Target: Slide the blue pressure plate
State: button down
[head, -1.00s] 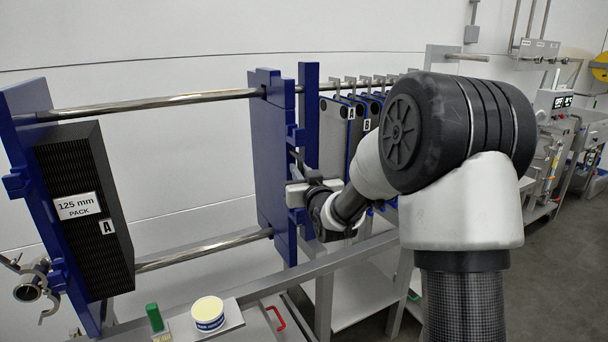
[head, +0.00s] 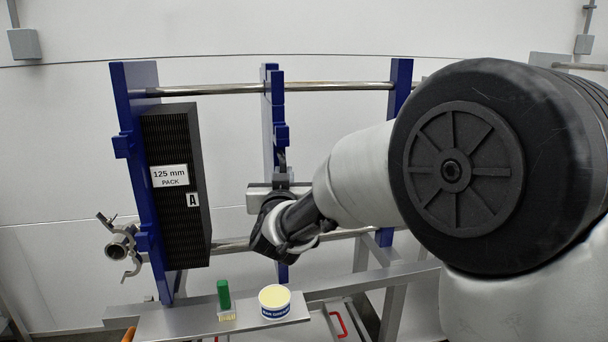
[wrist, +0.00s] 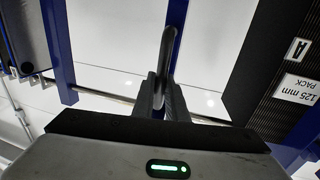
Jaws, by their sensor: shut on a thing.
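The blue pressure plate (head: 267,112) hangs upright, nearly edge-on, on two horizontal steel rails. It stands between the black 125 mm pack (head: 175,225) on the left and a blue upright (head: 399,105) on the right, with open gaps on both sides. My gripper (head: 283,172) is at the plate's near edge, partly hidden by my wrist. In the wrist view my gripper (wrist: 165,92) is shut on a dark upright handle (wrist: 168,45) in front of the plate's blue edge (wrist: 178,12). Whether the handle is fixed to the plate is hard to see.
A steel ledge (head: 175,328) below holds a green-handled brush (head: 223,295) and a white tub (head: 275,303). A pipe clamp (head: 122,248) sticks out at the left. The upper rail (head: 225,88) is clear between pack and plate.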

jog(key=shift+s+a+f, duration=0.1)
jog(key=shift+a, duration=0.2)
jog(key=c, duration=1.8)
grip_release()
jog(key=shift+o, duration=0.2)
jog(key=shift+d, duration=0.1)
jog(key=s+d+p, duration=0.1)
jog(key=s+d, duration=0.1)
jog(key=s, duration=1.5)
jog(key=shift+p, duration=0.4)
